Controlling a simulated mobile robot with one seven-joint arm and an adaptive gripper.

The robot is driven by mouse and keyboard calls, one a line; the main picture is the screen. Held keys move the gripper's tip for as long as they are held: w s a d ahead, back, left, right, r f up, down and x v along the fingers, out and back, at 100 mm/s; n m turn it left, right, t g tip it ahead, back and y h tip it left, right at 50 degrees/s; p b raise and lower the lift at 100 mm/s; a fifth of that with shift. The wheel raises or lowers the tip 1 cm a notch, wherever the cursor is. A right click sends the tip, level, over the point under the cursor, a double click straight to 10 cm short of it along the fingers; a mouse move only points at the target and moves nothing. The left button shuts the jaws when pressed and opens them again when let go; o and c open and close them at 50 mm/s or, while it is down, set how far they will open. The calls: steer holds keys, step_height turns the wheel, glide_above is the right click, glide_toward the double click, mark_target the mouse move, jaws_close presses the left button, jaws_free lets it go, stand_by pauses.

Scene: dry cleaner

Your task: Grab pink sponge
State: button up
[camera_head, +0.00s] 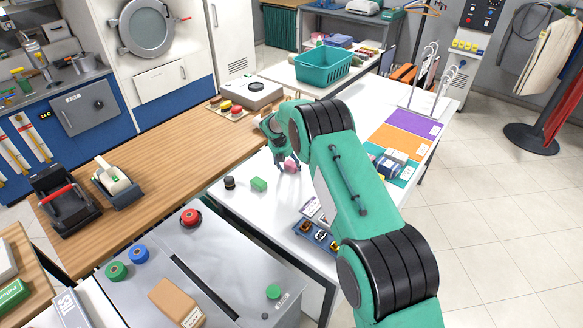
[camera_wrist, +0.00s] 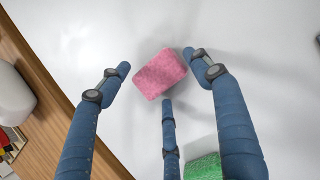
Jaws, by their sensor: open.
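The pink sponge (camera_wrist: 160,74) lies on the white table top, slightly turned, between the fingertips of my gripper (camera_wrist: 155,78) in the wrist view. My gripper has blue fingers, two at the sides and one below. They are spread, and a gap shows left of the sponge; the right fingertip is very near its edge, and I cannot tell if it touches. In the head view the pink sponge (camera_head: 290,165) shows small beneath my gripper (camera_head: 287,163), partly hidden by it.
A green sponge (camera_wrist: 204,168) lies close by on the white table (camera_head: 240,200), with a dark small object (camera_head: 230,183) left of it. A wooden counter (camera_head: 150,165) borders the table. A small tray (camera_head: 318,237) sits at the near edge. A teal basket (camera_head: 322,68) stands farther back.

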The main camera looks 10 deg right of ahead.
mark_target(293, 163)
steer(key=c, duration=0.8)
steer(key=shift+o, duration=0.2)
steer(key=shift+r, duration=0.1)
steer(key=shift+r+p, duration=0.3)
steer(key=shift+r, duration=0.55)
steer(key=shift+s+r+p, duration=0.15)
steer(key=shift+r+p, duration=0.15)
steer(key=shift+r, duration=0.65)
steer(key=s, duration=0.5)
steer(key=s+d+p, duration=0.1)
steer(key=s, duration=0.4)
steer(key=s+r+p, duration=0.1)
steer(key=s, duration=0.4)
steer(key=shift+s+d+r, duration=0.1)
steer(key=shift+s+d, duration=0.2)
steer(key=shift+s, duration=0.05)
steer(key=shift+c, duration=0.2)
